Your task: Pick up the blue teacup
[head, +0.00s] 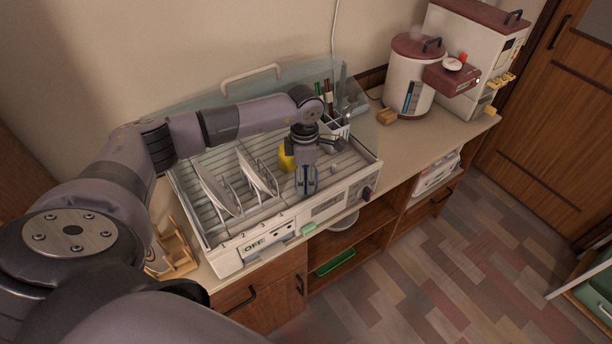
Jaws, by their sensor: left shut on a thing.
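My left gripper (307,190) is above the front right part of the dish dryer (225,248), pointing down. It is shut on a small bluish thing that I take for the blue teacup; the fingers and wrist hide most of it. A yellow cup (286,159) stands in the rack just behind and to the left of the gripper. My right gripper is not in view.
White plates (218,190) stand upright in the rack left of the gripper. A utensil holder (340,127) is at the back right, and a clear cover (200,115) rises behind. A rice dispenser-like container (410,80) and a machine (480,45) stand on the counter to the right.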

